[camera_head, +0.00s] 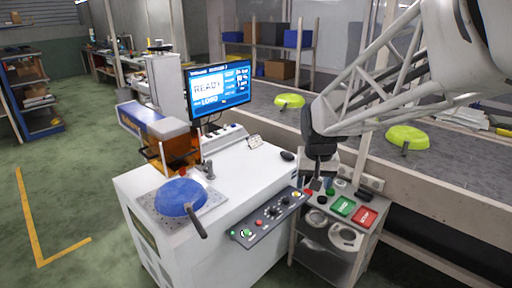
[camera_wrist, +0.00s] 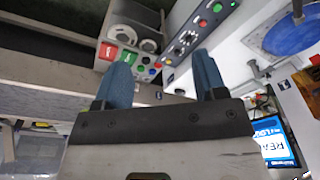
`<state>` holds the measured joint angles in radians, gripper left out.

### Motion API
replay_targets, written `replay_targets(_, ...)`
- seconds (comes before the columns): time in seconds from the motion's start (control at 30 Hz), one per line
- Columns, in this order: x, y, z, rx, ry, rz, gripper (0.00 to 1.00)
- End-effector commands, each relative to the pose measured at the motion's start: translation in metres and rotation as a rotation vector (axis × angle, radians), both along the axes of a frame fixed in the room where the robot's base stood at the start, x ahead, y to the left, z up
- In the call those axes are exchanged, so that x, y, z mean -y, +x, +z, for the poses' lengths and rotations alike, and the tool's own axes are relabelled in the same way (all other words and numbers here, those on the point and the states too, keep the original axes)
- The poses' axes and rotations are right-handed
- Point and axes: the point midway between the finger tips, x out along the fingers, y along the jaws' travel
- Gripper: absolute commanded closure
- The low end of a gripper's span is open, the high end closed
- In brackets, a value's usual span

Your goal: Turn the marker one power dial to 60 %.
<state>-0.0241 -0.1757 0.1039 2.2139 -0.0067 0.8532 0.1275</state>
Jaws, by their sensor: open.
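The marking machine (camera_head: 230,165) is a white cabinet with a sloped control strip (camera_head: 252,229) on its front edge. The strip carries several small black knobs (camera_head: 273,211), a green button and a red button; it also shows in the wrist view (camera_wrist: 182,54). I cannot tell which knob is the power dial, and its setting is too small to read. A monitor (camera_head: 219,88) above shows READY. My gripper (camera_head: 318,182) hangs over the side stand, right of the strip. In the wrist view its two blue fingers (camera_wrist: 165,70) are apart, with nothing between them.
A blue pan (camera_head: 180,194) lies on the machine's plate, handle overhanging the front. The side stand (camera_head: 328,243) holds green (camera_head: 343,206) and red (camera_head: 366,217) blocks and round rings. Green pans (camera_head: 407,137) lie on the conveyor (camera_head: 462,160) behind. The floor at left is free.

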Motion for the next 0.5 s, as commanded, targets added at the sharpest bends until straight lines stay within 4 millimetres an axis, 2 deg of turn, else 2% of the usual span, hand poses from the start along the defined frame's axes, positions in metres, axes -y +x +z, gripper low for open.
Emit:
replay_targets(0.03, -0.001, 0.013, -0.005, -0.006, 0.001, -0.003, 0.35)
replay_targets(0.5, -0.013, 0.114, -0.055, -0.041, 0.006, -0.034, 0.35)
